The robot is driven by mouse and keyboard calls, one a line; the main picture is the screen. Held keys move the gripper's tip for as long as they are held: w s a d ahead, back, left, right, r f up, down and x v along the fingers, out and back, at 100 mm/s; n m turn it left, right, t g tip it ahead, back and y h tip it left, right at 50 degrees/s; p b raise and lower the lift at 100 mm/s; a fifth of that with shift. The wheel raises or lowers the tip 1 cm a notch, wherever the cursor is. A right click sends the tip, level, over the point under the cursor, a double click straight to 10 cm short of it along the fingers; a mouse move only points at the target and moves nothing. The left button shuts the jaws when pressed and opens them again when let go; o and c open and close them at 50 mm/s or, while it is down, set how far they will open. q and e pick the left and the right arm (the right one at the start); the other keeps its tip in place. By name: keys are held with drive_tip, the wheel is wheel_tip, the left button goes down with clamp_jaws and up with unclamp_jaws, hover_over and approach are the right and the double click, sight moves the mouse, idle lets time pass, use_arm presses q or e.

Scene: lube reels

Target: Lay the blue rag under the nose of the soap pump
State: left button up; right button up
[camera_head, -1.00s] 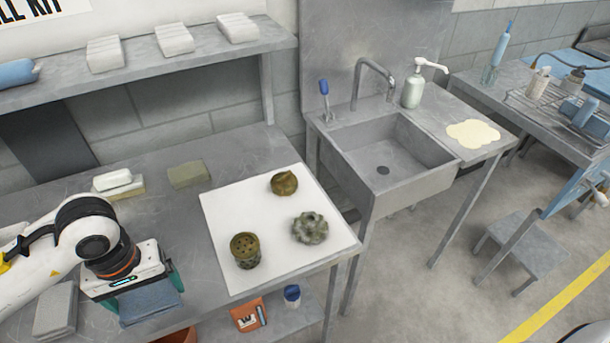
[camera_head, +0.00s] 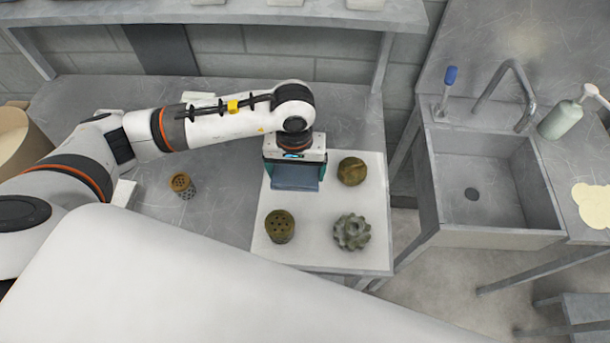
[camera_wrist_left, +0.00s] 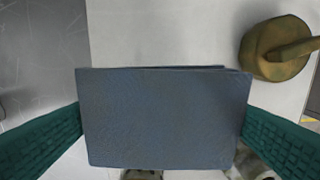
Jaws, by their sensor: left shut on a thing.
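My left gripper (camera_head: 295,180) is shut on the folded blue rag (camera_head: 294,184) and holds it over the white mat's upper left part. In the left wrist view the rag (camera_wrist_left: 165,115) lies flat between the two green fingers (camera_wrist_left: 163,125). The soap pump (camera_head: 562,118) is a pale green bottle with a white head and nose (camera_head: 596,95). It stands right of the sink, far to the right of the rag. A cream puddle (camera_head: 594,203) lies on the counter in front of it. My right gripper is not in view.
The white mat (camera_head: 325,254) carries a round brown part (camera_head: 352,171), a perforated cup (camera_head: 280,227) and a gear (camera_head: 351,232). Another perforated cup (camera_head: 183,186) stands left. The sink (camera_head: 470,238) with its tap (camera_head: 510,85) and blue-handled lever (camera_head: 447,90) lies between mat and pump.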

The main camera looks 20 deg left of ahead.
sight(297, 181)
use_arm(q)
drive_tip(key=shift+f, duration=0.65)
wheel_tip(297, 181, down, 3)
drive_tip(key=shift+w+f+p, duration=0.1)
drive_tip(key=shift+f+p, duration=0.05)
drive_tip(key=shift+p, duration=0.4)
drive_tip(key=shift+f, duration=0.15)
drive_tip(key=o, duration=0.6)
